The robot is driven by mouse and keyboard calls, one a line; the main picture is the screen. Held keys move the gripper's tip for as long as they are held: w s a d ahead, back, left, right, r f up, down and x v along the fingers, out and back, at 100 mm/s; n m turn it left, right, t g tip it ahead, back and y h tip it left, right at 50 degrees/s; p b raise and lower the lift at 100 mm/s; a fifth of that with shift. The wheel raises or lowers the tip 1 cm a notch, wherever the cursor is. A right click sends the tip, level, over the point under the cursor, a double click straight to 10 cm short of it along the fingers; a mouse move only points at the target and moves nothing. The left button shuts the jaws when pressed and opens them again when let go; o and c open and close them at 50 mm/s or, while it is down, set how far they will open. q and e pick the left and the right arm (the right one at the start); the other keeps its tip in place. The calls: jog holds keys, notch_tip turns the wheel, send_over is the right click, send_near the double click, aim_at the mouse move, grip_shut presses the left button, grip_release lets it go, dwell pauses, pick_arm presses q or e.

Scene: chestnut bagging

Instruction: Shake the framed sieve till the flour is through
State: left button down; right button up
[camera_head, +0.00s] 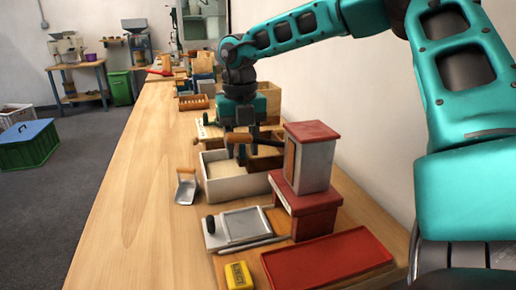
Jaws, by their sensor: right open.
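A white open box (240,188) stands on the bench with pale, flour-like material (222,166) inside its left part. A brown wooden frame (264,162) sits at the right part of this box; it may be the framed sieve, but its mesh cannot be made out. My right gripper (241,158) points down over the box, beside the frame's left side, with its fingers apart. An orange-brown bar (238,138) shows at the fingers; I cannot tell what it belongs to. My left gripper is out of view.
A metal scoop (186,188) lies left of the box. In front are a grey framed tray (246,225), a yellow block (238,275), a red tray (327,262) and a red-and-white box (311,157). Wooden boxes crowd behind. The bench's left side is clear.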

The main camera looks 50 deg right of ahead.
jog(key=shift+r+p, duration=2.5)
jog(key=shift+r, duration=1.3)
grip_shut()
